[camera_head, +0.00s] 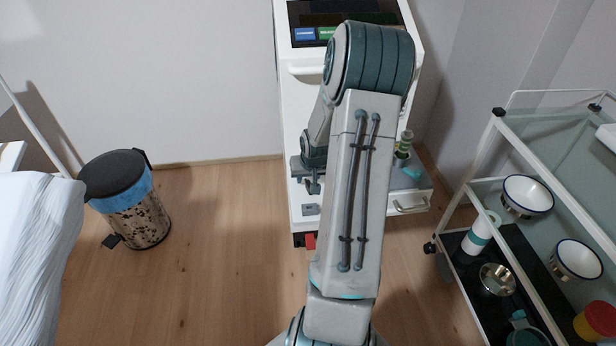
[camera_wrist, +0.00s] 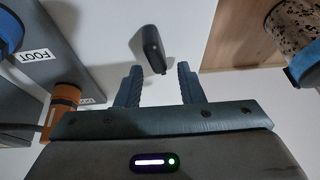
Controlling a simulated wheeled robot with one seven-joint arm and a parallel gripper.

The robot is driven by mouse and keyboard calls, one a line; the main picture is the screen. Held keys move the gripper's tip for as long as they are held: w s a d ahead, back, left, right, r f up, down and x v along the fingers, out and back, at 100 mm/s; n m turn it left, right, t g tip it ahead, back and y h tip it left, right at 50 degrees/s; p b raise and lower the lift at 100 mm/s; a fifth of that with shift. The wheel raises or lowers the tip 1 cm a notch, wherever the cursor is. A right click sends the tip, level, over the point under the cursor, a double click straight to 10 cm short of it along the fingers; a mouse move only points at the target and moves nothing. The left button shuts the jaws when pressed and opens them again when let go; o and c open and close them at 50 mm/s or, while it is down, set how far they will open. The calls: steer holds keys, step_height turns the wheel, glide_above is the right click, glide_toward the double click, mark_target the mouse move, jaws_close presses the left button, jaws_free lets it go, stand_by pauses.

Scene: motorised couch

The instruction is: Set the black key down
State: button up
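The black key (camera_wrist: 153,48) shows in the wrist view as a small dark rounded piece against a white surface (camera_wrist: 185,28), with a shadow to its left. My gripper (camera_wrist: 160,68) is open. The key's near end lies between and just beyond the fingertips, with a gap on each side, so neither finger touches it. In the head view my gripper (camera_head: 313,187) is at the front of the white cabinet (camera_head: 297,110), partly hidden by my arm. I cannot make out the key there.
A grey panel marked FOOT (camera_wrist: 60,40) and an orange cylinder (camera_wrist: 62,105) are left of my fingers. An open drawer (camera_head: 408,203) juts from the cabinet. A pedal bin (camera_head: 138,215) stands left, a trolley (camera_head: 545,180) with bowls right. The floor between bin and cabinet is clear.

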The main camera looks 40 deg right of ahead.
steer(key=p+v, duration=0.4)
steer(key=v, duration=0.8)
steer(key=s+a+r+n+g, duration=0.15)
steer(key=a+r, duration=0.25)
steer(key=a, duration=0.4)
steer(key=s+a+r+n, duration=0.2)
steer(key=a+r, duration=0.1)
steer(key=a, duration=0.4)
steer(key=s+a+r+n+y, duration=0.1)
steer(key=s+a+r, duration=0.4)
steer(key=s+a, duration=0.5)
steer(key=a+n+g, duration=0.1)
steer(key=a, duration=0.1)
steer(key=shift+s+a+y, duration=0.25)
steer(key=shift+a+y, duration=0.05)
steer(key=shift+a, duration=0.1)
steer(key=shift+d, duration=0.1)
